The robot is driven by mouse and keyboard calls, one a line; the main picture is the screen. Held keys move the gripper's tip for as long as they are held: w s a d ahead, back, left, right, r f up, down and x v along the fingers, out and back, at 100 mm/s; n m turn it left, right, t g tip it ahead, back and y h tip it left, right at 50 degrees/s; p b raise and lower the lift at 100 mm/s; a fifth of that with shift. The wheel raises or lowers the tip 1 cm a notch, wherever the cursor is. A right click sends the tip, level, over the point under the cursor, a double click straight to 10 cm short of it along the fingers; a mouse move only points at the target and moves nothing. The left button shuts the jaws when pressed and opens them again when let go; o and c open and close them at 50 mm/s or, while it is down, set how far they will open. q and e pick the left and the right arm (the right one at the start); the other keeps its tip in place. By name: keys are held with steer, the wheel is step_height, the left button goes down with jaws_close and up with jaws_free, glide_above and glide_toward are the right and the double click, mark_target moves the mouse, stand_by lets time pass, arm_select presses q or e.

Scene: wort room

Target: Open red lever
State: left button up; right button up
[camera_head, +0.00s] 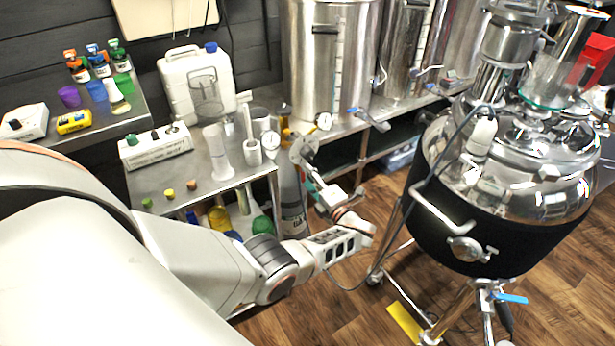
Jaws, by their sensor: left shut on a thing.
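My left gripper (303,150) reaches back toward the grey gas cylinder (292,198) beside the metal table. Its fingers are closed at the regulator on the cylinder's top, next to the round pressure gauges (323,121). The fingers are shut on a small part there. I take it to be the red lever, but no red shows clearly at the fingertips; the fingers and wrist hide it. My right gripper is not in view.
A metal table (250,178) with a white jug (200,88) and glassware stands left of the cylinder. Steel kettles (330,60) stand behind. A large jacketed tank (470,215) with a blue lever (510,298) is at right. Wooden floor (350,305) shows between.

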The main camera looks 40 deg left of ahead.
arm_select(q)
steer(key=shift+a, duration=0.15)
steer(key=o, duration=1.1)
steer(key=shift+r, duration=0.1)
steer(key=v, duration=0.8)
